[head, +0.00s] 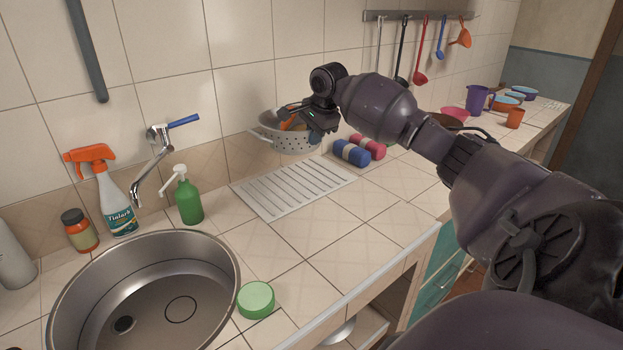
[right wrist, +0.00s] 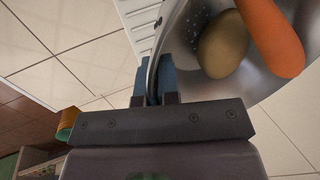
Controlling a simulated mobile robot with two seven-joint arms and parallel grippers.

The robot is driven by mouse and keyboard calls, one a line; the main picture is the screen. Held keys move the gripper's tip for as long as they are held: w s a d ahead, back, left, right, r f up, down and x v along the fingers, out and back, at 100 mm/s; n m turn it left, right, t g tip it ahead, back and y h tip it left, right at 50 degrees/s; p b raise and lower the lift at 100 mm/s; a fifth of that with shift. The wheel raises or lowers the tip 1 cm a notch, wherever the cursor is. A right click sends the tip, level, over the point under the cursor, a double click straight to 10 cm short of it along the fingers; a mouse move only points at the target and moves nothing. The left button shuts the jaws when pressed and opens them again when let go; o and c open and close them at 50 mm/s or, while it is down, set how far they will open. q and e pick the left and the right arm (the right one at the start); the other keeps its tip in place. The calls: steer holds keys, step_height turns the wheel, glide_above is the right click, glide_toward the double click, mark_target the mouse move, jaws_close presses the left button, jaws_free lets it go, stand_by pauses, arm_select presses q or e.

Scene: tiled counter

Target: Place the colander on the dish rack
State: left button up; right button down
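The grey metal colander (head: 290,142) is at the back of the counter, by the wall, near the far end of the white ribbed dish rack (head: 285,192). It holds an orange carrot (right wrist: 272,35) and a brownish potato (right wrist: 222,45). My right gripper (head: 306,118) is at the colander's right side. In the right wrist view, the blue fingers of my right gripper (right wrist: 155,82) stand close on either side of the colander's rim (right wrist: 153,65), shut on it. Whether the colander's base touches anything is unclear. My left gripper is not in view.
Blue and pink rolls (head: 352,152) lie right of the rack. A green soap bottle (head: 188,198), spray bottle (head: 117,205) and tap (head: 150,165) stand left, behind the sink (head: 225,262). A green round sponge (head: 256,299) is near the front edge. The rack's surface is clear.

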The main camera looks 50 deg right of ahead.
step_height(320, 180, down, 12)
steer(key=shift+r+b, duration=0.1)
steer(key=shift+b, duration=0.65)
steer(key=shift+f, duration=0.25)
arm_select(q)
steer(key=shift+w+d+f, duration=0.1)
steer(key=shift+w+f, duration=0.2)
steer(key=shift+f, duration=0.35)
